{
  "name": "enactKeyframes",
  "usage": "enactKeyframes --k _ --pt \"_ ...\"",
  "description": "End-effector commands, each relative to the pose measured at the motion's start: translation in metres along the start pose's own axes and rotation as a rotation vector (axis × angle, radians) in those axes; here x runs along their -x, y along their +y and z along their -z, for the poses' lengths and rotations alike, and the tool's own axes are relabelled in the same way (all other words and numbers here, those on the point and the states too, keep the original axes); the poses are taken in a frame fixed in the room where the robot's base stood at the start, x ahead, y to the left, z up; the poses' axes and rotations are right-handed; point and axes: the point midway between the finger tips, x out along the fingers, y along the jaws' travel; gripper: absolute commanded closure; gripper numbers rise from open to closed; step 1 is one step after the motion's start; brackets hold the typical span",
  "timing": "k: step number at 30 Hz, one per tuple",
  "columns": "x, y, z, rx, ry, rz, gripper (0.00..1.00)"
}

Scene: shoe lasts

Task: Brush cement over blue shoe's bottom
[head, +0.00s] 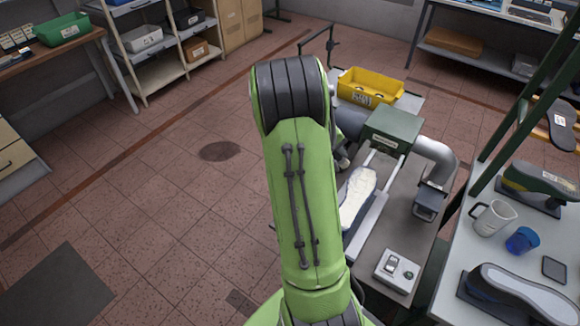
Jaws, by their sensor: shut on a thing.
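My green arm (300,200) fills the middle of the view and hides what lies behind it. My gripper is not visible, and neither is anything it holds; no brush shows. A shoe form (357,195) with a cream-white, uneven-looking bottom lies lengthwise on the machine bench, just right of my arm. Its sides are too hidden to tell their colour. Another shoe (520,295) with a pale grey bottom turned up and a dark bluish side rests on a dark stand at the lower right.
The right table (466,262) holds a white jug (492,217), a blue cup (522,239), a dark green shoe (543,182) and a dark flat device. The bench has a green machine (392,130), a grey duct and a switch box (397,271). A yellow bin (370,87) stands behind. The left floor is clear.

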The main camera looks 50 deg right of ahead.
Motion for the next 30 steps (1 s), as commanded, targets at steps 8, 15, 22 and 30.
enactKeyframes --k 8,15,22,30 --pt "-0.002 0.035 -0.022 -0.018 -0.034 -0.006 1.0" --pt "-0.028 0.017 -0.023 -0.018 -0.034 -0.006 1.0" --pt "-0.044 0.006 -0.024 -0.018 -0.033 -0.006 1.0" --pt "-0.041 0.009 -0.02 -0.019 -0.032 -0.008 1.0"
